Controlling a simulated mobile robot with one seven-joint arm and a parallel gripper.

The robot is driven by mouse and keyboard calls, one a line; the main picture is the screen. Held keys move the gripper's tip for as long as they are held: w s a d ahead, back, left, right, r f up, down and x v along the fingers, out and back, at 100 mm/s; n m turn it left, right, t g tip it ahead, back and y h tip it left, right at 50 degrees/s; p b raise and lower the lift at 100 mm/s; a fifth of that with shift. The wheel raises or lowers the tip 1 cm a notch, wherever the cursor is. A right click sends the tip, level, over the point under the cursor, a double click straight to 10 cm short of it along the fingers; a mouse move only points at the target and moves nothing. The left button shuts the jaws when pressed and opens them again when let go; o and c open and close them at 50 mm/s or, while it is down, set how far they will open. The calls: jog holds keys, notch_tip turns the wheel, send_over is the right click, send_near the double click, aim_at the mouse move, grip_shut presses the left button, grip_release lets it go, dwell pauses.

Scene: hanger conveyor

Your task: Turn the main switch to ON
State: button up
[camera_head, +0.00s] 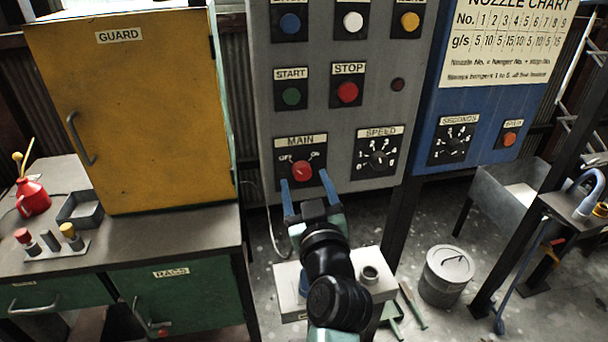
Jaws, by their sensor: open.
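The main switch (302,170) is a red rotary knob on a black plate labelled MAIN, low on the left of the grey control panel (325,110). OFF is marked to its upper left and ON to its upper right. A pale mark on the knob appears to point up and left, toward OFF. My gripper (306,178) is open in front of the plate, with one blue finger at the lower left of the knob and the other at its lower right. The picture does not show clearly whether the fingers touch the knob or the panel.
A SPEED dial (378,160) sits right of the switch, below the START button (291,96) and STOP button (347,93). A yellow GUARD cabinet (150,150) stands left. A blue panel (480,120) is right. A white box (378,262) is behind my arm.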

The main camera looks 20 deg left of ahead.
aim_at(302, 172)
jog(key=shift+x, duration=1.2)
grip_shut()
